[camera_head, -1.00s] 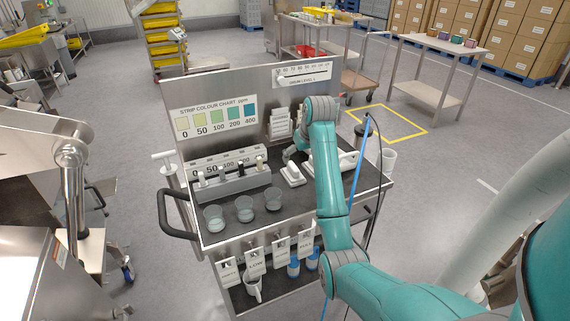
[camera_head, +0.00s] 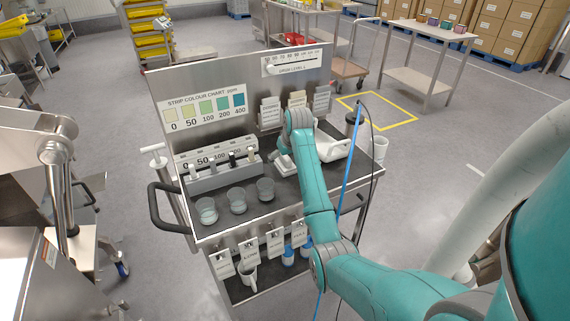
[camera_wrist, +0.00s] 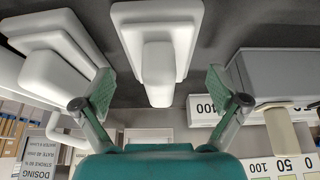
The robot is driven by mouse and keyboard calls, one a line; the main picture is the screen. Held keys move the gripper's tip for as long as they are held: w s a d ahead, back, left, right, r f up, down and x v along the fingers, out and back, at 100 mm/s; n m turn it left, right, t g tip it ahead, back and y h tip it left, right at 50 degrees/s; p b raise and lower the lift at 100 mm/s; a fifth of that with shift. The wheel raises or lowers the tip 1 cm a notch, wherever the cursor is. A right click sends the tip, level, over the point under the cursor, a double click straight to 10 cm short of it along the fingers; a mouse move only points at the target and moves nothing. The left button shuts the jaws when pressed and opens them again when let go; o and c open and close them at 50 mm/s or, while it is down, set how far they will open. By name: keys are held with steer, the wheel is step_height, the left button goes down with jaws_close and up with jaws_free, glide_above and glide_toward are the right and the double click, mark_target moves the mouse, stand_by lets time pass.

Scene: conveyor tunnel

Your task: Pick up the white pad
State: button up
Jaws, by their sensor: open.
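A white pad with a stepped flat base and a raised block on top (camera_wrist: 157,65) is in the middle of the wrist view, between and beyond my fingertips. In the head view the white pad (camera_head: 284,164) lies on the cart's dark top, right of the strip rack and partly hidden by my arm. My gripper (camera_wrist: 160,90) is open and empty, with one finger to each side of the pad's raised block in the picture. I cannot tell its exact height above the pad. In the head view my arm mostly hides the gripper.
A larger white piece (camera_head: 336,146) sits right of the pad; a white stepped piece (camera_wrist: 50,55) shows left in the wrist view. The grey strip rack (camera_head: 224,176) and several glass beakers (camera_head: 237,201) stand left. An upright chart panel (camera_head: 215,105) stands behind.

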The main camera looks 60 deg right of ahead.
steer(key=shift+w+f, duration=0.2)
steer(key=shift+f, duration=0.2)
steer(key=c, duration=1.2)
steer(key=shift+c, duration=0.2)
step_height(320, 180, up, 10)
steer(key=shift+r, duration=0.1)
